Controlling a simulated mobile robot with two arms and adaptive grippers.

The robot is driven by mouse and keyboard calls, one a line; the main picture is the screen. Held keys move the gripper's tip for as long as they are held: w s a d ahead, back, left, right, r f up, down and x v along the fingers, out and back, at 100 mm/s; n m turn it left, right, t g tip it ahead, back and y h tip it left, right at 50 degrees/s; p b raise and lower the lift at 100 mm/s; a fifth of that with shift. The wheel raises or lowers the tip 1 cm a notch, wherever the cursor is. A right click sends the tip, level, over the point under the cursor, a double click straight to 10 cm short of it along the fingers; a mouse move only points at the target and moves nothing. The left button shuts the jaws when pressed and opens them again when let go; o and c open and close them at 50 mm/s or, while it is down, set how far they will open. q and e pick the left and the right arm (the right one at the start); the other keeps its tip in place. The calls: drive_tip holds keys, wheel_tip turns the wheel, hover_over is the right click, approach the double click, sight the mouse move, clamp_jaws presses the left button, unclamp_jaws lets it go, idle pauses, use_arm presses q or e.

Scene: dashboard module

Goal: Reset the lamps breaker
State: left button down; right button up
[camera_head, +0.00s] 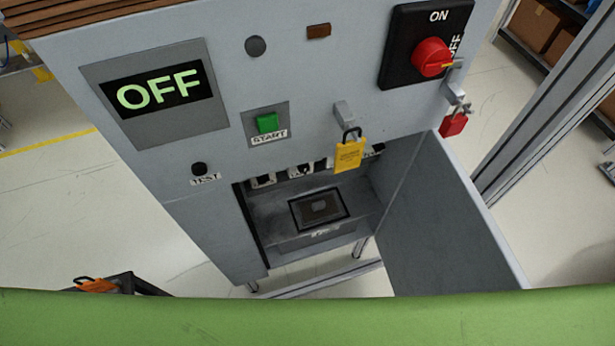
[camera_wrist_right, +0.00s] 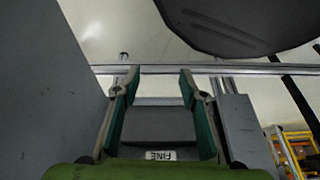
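A grey cabinet (camera_head: 310,75) stands in the head view with its lower compartment open. A row of breakers (camera_head: 292,172) sits at the top of that compartment, partly hidden by the panel edge and a yellow tag. Their labels cannot be read, so I cannot tell which is the lamps breaker. The display (camera_head: 158,92) reads OFF. In the right wrist view my right gripper (camera_wrist_right: 160,85) is open, its green-padded fingers wide apart with nothing between them. A grey surface with a label reading FINE (camera_wrist_right: 161,155) lies beyond. My left gripper is not in view.
The compartment door (camera_head: 435,225) stands open at right. A black-framed square (camera_head: 319,208) lies in the compartment.

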drive_tip(key=w+a+r+t+y+b, duration=0.2)
drive_tip(key=w+a+r+t+b, duration=0.15)
drive_tip(key=w+a+r, duration=0.5)
drive_tip(key=m+t+y+b, duration=0.1)
drive_tip(key=m+t+b, duration=0.25)
drive_tip(key=t, duration=0.55)
approach(304, 170)
drive_tip(key=shift+n, duration=0.35)
drive_tip(key=x, duration=0.8)
drive_tip(key=shift+p, duration=0.4)
clamp_jaws()
